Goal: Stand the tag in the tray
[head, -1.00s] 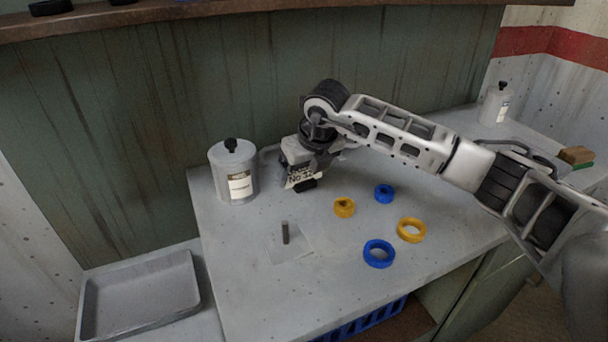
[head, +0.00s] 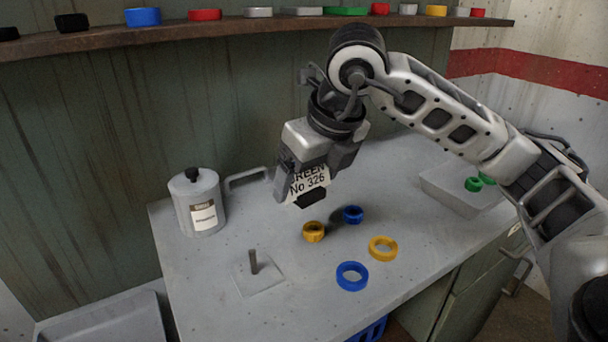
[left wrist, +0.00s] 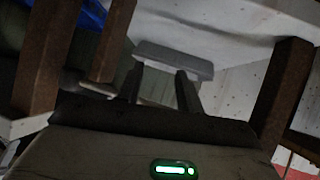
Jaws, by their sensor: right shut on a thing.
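The tag (head: 309,182) is a small white card with dark print reading "REEN" and "No 326". My right gripper (head: 312,196) is shut on it and holds it above the table, behind the rings. A shallow grey tray (head: 105,322) is at the lower left in the head view, partly cut off. A pale bin (head: 450,199) with green rings stands at the table's right; part of it is behind my right arm. My left gripper (left wrist: 160,84) shows only in the left wrist view, its fingers apart with nothing between them.
On the table (head: 300,295) are blue and yellow rings (head: 383,248), a small plate with an upright peg (head: 254,262), and a lidded canister (head: 198,203). A shelf (head: 250,24) with coloured rings runs along the back.

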